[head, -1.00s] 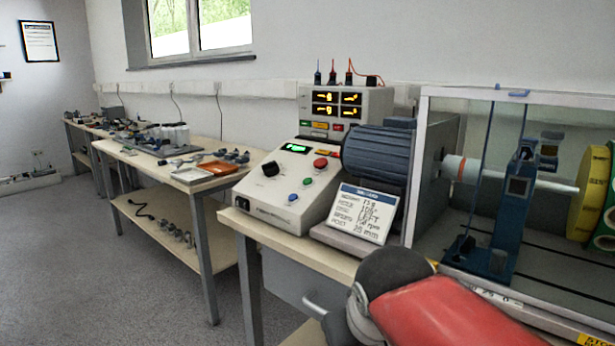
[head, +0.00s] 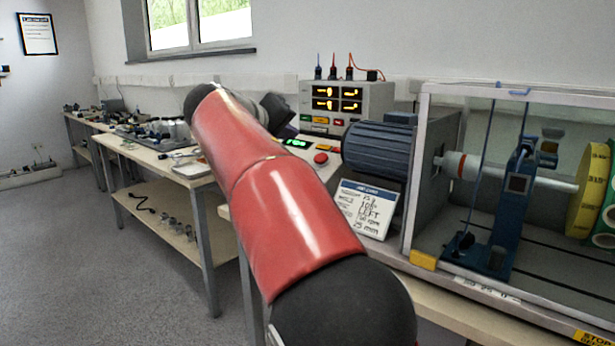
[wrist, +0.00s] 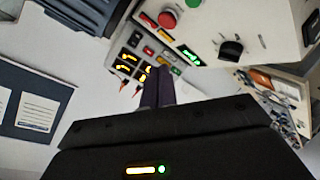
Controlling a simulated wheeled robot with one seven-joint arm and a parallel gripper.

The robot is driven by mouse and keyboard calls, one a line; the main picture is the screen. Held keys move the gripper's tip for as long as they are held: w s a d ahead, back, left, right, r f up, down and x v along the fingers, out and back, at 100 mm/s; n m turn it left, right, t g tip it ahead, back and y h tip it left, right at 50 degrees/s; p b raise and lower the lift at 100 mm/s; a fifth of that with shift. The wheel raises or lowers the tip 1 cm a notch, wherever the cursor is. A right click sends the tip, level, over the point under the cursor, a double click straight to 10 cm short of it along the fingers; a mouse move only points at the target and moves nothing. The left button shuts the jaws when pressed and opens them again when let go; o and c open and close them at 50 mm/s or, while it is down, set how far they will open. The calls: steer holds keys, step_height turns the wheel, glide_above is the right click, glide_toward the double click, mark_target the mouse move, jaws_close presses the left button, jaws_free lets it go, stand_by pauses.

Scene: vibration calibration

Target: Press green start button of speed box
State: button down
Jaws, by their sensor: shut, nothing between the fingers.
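The speed box is a pale console with a green display. In the head view its top (head: 333,145) shows only in part, with the red button (head: 321,158); my arm hides the rest, including the green start button. In the wrist view the speed box (wrist: 265,20) is upside down at the top right, with its black knob (wrist: 230,50) and red button (wrist: 168,17). The green start button (wrist: 193,3) is cut by the top edge there. My gripper (wrist: 157,75) is shut and empty, its fingertips apart from the green button in the picture. The head view does not show the fingertips clearly.
A meter box (head: 375,102) with lit displays stands behind the speed box. A motor (head: 378,150), a written card (head: 367,208) and a clear-walled shaft enclosure (head: 425,180) are to the right. A long bench (head: 150,160) with parts runs left. Open floor lies at left.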

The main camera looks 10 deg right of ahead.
steer(key=shift+f, duration=0.1)
steer(key=shift+w+d+f+b, duration=0.35)
steer(key=shift+d+f+b, duration=0.2)
steer(key=shift+f+b, duration=0.6)
steer(key=shift+w+d+f+b, duration=0.45)
steer(key=shift+f+b, duration=0.3)
steer(key=shift+f, duration=0.75)
steer(key=shift+w+d+f+b, duration=0.3)
steer(key=shift+d+f+b, duration=0.3)
steer(key=shift+f+b, duration=0.55)
steer(key=shift+f, duration=0.15)
steer(key=shift+w+d+f, duration=0.1)
steer(key=shift+f, duration=0.25)
steer(key=shift+w+d+f+b, duration=0.1)
steer(key=shift+d+f+b, duration=0.05)
steer(key=shift+f+b, duration=0.3)
steer(key=shift+r, duration=0.15)
steer(key=shift+s+a+r+p, duration=0.15)
steer(key=shift+r+p, duration=0.1)
steer(key=shift+r, duration=0.1)
steer(key=shift+s+a+r+p, duration=0.1)
steer(key=shift+r+p, duration=0.15)
steer(key=shift+r, duration=0.1)
